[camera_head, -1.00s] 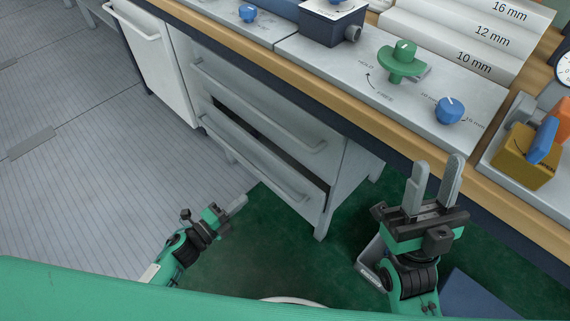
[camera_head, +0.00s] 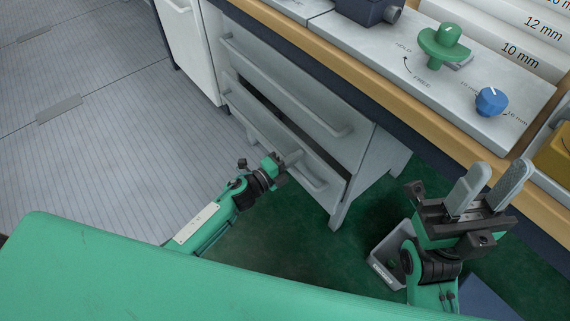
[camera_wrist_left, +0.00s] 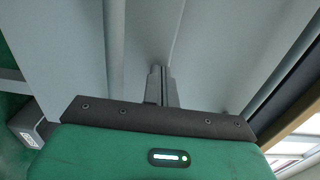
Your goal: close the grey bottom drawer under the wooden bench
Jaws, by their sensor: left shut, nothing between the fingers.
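The grey bottom drawer (camera_head: 262,122) sits low in the cabinet under the wooden bench (camera_head: 330,62). A dark gap along its top edge shows that it stands partly out. Its bar handle (camera_head: 318,187) runs along the front. My left gripper (camera_head: 297,157) is shut and empty, with its fingertips at the drawer front by the handle; I cannot tell whether they touch. In the left wrist view the shut fingers (camera_wrist_left: 160,72) point at a light grey panel. My right gripper (camera_head: 492,187) is open and empty, held in front of the bench edge on the right.
Above is another grey drawer (camera_head: 290,90), with its own bar handle. A white cabinet door (camera_head: 190,45) is at the left. On the bench are a green knob (camera_head: 442,45) and a blue knob (camera_head: 491,101). Grey floor (camera_head: 90,140) lies open at left.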

